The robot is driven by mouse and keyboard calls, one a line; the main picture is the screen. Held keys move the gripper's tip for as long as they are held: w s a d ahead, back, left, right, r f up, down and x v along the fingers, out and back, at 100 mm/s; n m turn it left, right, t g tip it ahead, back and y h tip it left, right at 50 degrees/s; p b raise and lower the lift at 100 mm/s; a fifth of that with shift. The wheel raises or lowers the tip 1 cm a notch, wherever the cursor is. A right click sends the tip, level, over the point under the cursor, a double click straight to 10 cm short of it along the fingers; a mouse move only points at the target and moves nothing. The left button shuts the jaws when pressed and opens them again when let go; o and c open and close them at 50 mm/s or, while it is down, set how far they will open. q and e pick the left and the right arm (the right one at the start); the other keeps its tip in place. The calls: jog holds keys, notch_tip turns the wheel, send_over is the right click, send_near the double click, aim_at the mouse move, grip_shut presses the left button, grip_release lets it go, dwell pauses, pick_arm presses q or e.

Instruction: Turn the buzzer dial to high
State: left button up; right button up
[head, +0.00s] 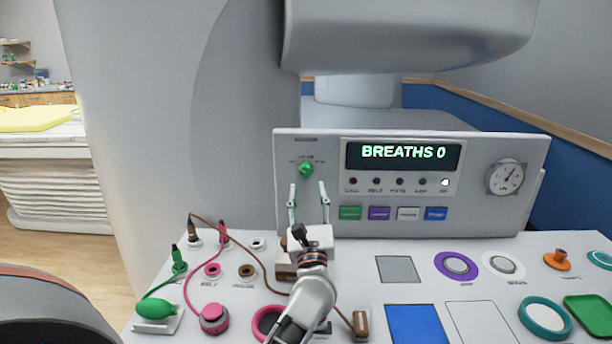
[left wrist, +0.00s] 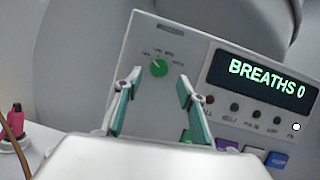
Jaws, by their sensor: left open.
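The buzzer dial is a small green knob (head: 306,170) on the left part of the upright grey panel (head: 420,227), with small labels around it. It also shows in the left wrist view (left wrist: 159,68), between and beyond my fingertips. The label words are too small to read surely. My left gripper (head: 308,187) is open and empty, its two teal-edged fingers pointing up at the panel just below the dial. In the left wrist view the gripper (left wrist: 157,83) straddles the dial's line, apart from it. My right gripper is not in view.
The panel carries a display (head: 403,156) reading BREATHS 0, several coloured buttons (head: 378,214) and a round gauge (head: 505,176). The desk below holds cables, a green bulb (head: 155,308), a pink knob (head: 214,318), a purple ring (head: 456,266) and a teal ring (head: 546,317).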

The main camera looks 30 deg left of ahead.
aim_at(306, 173)
pick_arm(q)
jog(key=x, duration=0.5)
jog(key=shift+w+a+r+p, duration=0.15)
jog(key=shift+w+a+p, duration=0.1)
jog(key=shift+w+p, duration=0.1)
jog(key=shift+s, duration=0.1)
jog(key=c, duration=1.1)
